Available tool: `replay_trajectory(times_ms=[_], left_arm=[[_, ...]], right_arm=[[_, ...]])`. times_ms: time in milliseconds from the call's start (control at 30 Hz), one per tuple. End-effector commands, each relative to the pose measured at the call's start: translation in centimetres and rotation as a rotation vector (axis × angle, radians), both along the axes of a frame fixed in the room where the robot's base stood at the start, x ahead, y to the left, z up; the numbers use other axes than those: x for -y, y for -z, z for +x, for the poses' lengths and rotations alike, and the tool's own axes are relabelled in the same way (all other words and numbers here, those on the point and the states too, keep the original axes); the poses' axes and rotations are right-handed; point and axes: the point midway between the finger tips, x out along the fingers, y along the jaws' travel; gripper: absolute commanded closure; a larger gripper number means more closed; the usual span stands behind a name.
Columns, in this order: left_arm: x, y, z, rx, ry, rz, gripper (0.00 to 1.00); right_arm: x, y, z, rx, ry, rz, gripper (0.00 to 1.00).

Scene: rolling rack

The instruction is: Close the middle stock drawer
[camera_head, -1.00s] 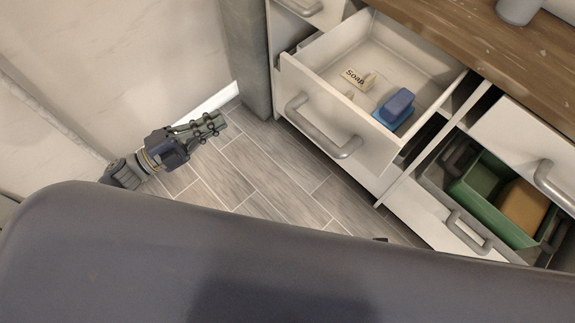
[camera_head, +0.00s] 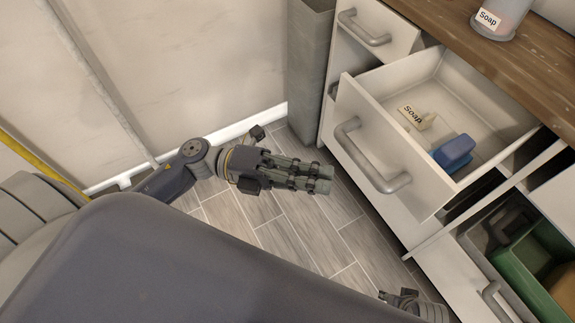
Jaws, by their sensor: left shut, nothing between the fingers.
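The middle stock drawer (camera_head: 388,160) is white and stands pulled out of the cabinet, with a grey bar handle (camera_head: 372,160) on its front. Inside lie a cream soap bar (camera_head: 416,118) marked "Soap" and a blue block (camera_head: 455,152). My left gripper (camera_head: 327,180) is shut and empty, in front of the drawer, left of its handle and apart from it in the picture. Part of my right gripper (camera_head: 405,299) shows at the bottom edge; its fingers are too cut off to read.
A drawer (camera_head: 385,25) above has its own handle. At the lower right an open drawer (camera_head: 452,272) holds a green bin (camera_head: 528,262). A soap dispenser (camera_head: 502,17) stands on the wooden countertop (camera_head: 450,27). A grey post (camera_head: 309,75) stands left of the cabinet; tiled floor lies in front.

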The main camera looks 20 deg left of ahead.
Motion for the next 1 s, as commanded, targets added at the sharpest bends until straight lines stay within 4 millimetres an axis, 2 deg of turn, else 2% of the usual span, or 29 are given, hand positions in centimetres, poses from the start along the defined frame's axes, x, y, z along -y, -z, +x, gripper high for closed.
replay_trajectory(times_ms=[33,200,800,1000], left_arm=[[0.3,-0.2,0.8,0.006,-0.004,0.000,1.00],[1.2,-0.5,2.2,0.003,-0.002,0.000,1.00],[1.8,-0.5,2.9,0.000,-0.003,0.002,1.00],[2.8,-0.6,4.5,0.003,-0.003,0.000,1.00]], right_arm=[[0.0,0.0,0.0,0.001,0.000,0.000,0.62],[-0.1,0.0,0.1,0.002,0.000,0.000,0.62],[-0.1,0.1,0.0,0.001,0.000,0.001,0.62],[0.0,0.1,0.0,-0.001,0.000,0.001,0.62]])
